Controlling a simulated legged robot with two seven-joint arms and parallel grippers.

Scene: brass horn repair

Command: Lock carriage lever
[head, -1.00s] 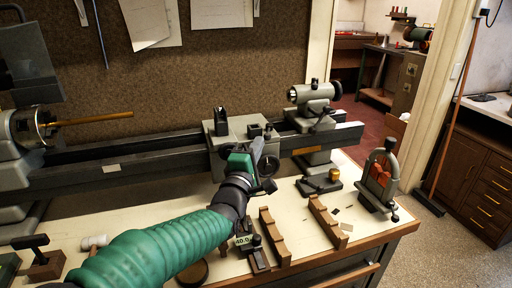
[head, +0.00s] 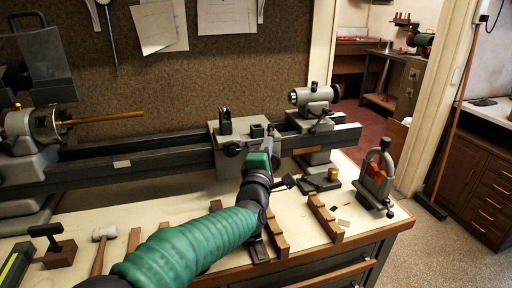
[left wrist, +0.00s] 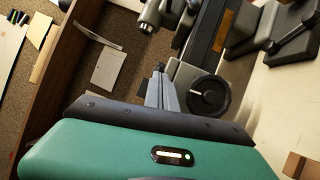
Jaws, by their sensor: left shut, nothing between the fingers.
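The grey lathe carriage (head: 228,158) sits on the dark bed, right of centre in the head view. A small dark upright part (head: 270,130) stands at its right top edge; I cannot tell if it is the carriage lever. My left gripper (head: 268,141) is in front of the carriage's right side, its fingers shut and empty, close to that part. Whether they touch is unclear. In the left wrist view the grey fingers (left wrist: 161,88) are together beside a dark round handwheel (left wrist: 209,97). The gripper hides part of the carriage front. My right gripper is not in view.
The tailstock (head: 315,97) stands on the bed right of the carriage. Notched wooden blocks (head: 324,217) and a mallet (head: 103,235) lie on the bench in front. A grey arched fixture (head: 376,181) stands near the bench's right end. A brass-coloured rod (head: 105,118) extends from the headstock.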

